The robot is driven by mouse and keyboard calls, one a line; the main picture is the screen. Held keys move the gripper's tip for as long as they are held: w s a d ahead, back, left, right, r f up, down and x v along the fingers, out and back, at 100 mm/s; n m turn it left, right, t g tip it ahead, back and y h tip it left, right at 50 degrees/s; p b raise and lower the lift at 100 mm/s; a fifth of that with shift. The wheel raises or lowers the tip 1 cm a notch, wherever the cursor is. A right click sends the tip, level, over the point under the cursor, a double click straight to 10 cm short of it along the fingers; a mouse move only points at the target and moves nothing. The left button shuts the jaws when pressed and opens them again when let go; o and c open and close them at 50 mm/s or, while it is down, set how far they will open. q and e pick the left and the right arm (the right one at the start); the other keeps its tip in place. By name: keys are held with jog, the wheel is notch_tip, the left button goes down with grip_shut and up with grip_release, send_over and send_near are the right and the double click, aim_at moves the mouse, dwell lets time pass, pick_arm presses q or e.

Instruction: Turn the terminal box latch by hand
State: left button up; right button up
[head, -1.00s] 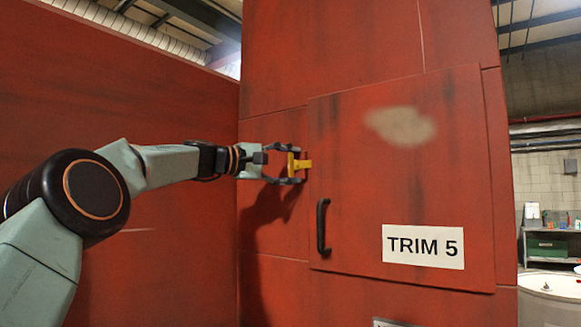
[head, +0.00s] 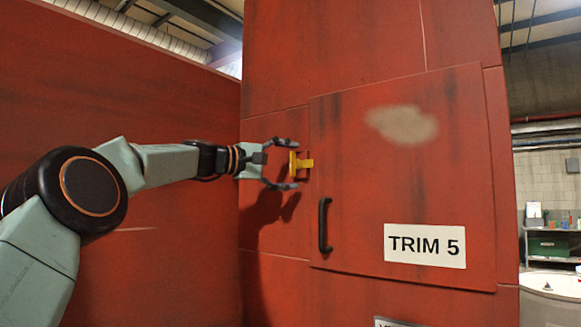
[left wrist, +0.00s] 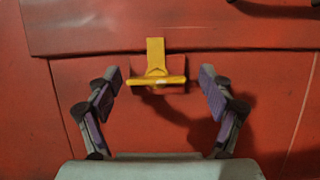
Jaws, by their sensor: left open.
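The yellow latch (head: 301,163) sits at the left edge of the red terminal box door (head: 365,200) marked TRIM 5. In the left wrist view the latch (left wrist: 157,70) has a crossbar and a tab that reaches over the door's edge. My left gripper (head: 290,163) is open, its fingers apart on both sides of the latch. In the left wrist view the fingers (left wrist: 158,92) stand clear of the crossbar's two ends, with gaps on each side. The door lies closed against the box. My right gripper is in neither view.
A black handle (head: 324,226) stands out from the door below and right of the latch. A red wall (head: 170,110) runs along the left behind my arm. A shelf (head: 553,245) and a pale drum (head: 550,285) stand at the far right.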

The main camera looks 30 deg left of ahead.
pick_arm(q)
jog(key=v, duration=0.7)
jog(key=shift+s, duration=0.2)
jog(key=shift+s+r, duration=0.1)
jog(key=shift+s, duration=0.05)
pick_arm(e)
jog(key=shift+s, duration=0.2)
pick_arm(q)
jog(key=x, duration=0.7)
jog(key=shift+w+d, duration=0.15)
jog(key=shift+w, duration=0.15)
jog(key=shift+s+r, duration=0.15)
jog(key=shift+s, duration=0.05)
